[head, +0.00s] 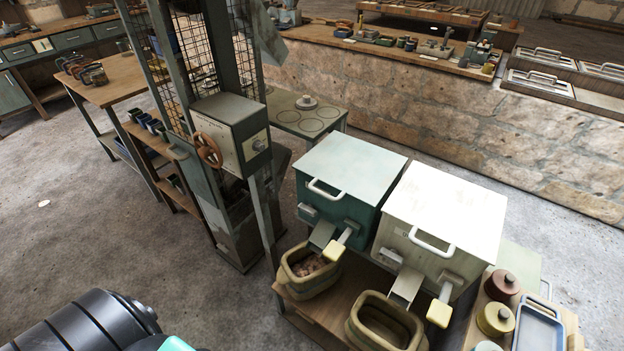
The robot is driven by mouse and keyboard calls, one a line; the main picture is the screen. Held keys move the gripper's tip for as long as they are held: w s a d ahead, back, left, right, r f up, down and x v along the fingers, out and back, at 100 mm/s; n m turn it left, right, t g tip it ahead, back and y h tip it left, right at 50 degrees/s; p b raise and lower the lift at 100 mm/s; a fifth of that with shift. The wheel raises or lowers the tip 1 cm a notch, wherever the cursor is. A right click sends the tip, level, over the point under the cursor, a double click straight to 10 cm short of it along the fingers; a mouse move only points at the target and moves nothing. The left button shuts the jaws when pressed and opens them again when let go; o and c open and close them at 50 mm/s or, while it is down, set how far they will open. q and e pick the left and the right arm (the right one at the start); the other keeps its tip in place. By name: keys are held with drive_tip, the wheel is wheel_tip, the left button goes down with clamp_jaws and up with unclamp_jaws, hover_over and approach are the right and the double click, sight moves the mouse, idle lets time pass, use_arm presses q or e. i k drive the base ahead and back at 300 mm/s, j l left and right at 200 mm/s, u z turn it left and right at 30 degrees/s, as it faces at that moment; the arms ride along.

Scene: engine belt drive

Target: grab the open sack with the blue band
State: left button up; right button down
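Two open olive-tan sacks sit on the wooden stand in the head view. The left sack (305,284) stands under the chute of the green bin (345,185) and holds pinkish-brown lumps. The right sack (372,338) stands under the chute of the white bin (440,215) and its inside looks empty; its lower part is cut by the picture's edge. I cannot make out a blue band on either sack. A dark part of my own arm shows at the bottom left, far left of the sacks. Neither of my grippers is in view.
Yellow-tipped levers (334,250) stick out beside the chutes, close to the sacks. A tall caged machine (232,140) stands left of the bins. Lidded pots (495,319) and a blue tray (540,325) are at the right. Bare floor lies at the left.

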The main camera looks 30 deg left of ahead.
sight(304, 274)
drive_tip(key=u, duration=0.85)
